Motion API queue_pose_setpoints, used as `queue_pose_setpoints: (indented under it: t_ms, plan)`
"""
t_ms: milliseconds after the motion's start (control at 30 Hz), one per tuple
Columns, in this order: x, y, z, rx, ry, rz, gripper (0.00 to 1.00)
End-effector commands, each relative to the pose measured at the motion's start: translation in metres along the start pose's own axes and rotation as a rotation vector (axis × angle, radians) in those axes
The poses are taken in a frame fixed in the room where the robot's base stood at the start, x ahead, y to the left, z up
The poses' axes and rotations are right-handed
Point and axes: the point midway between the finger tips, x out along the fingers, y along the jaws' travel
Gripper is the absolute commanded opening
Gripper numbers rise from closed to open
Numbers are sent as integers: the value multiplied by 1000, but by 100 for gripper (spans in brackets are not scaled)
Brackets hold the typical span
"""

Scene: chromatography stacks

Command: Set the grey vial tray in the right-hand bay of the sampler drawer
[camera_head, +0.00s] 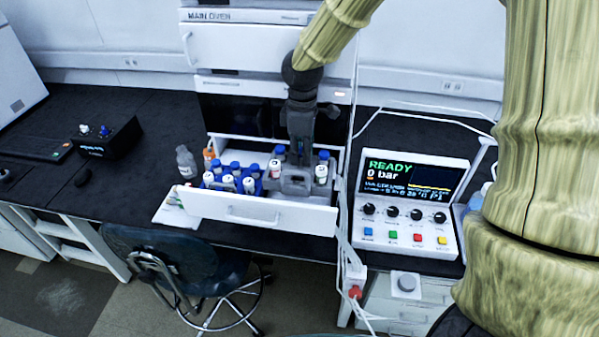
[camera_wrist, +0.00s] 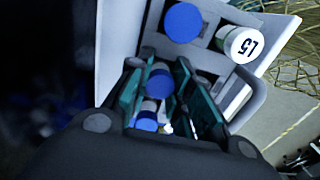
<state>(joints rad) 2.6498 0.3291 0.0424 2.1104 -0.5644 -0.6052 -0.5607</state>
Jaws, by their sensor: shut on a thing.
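The grey vial tray (camera_head: 291,187) is in the right-hand part of the open sampler drawer (camera_head: 250,209) in the head view. It carries vials with blue and white caps. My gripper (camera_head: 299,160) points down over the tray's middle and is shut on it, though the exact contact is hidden. In the wrist view, my gripper's fingers (camera_wrist: 168,105) reach down among blue-capped vials. A white cap marked L5 (camera_wrist: 243,44) and a large blue cap (camera_wrist: 183,22) show on the tray (camera_wrist: 211,36) beyond them. Whether the tray rests on the drawer floor cannot be told.
A control box (camera_head: 408,205) reading READY, 0 bar stands right. A chair (camera_head: 200,262) is in front.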

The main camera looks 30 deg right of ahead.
Motion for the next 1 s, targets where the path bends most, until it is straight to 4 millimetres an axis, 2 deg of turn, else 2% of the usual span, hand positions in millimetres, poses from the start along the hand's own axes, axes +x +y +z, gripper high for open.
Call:
queue_pose_setpoints:
  t_ms: [200,433,700,1000]
  plan:
    - [20,0,-1,-2,0,-1,0]
    - [31,-1,-2,-4,-1,-1,0]
    - [59,-1,-2,-5,-1,-1,0]
    - [66,-1,-3,-5,1,1,0]
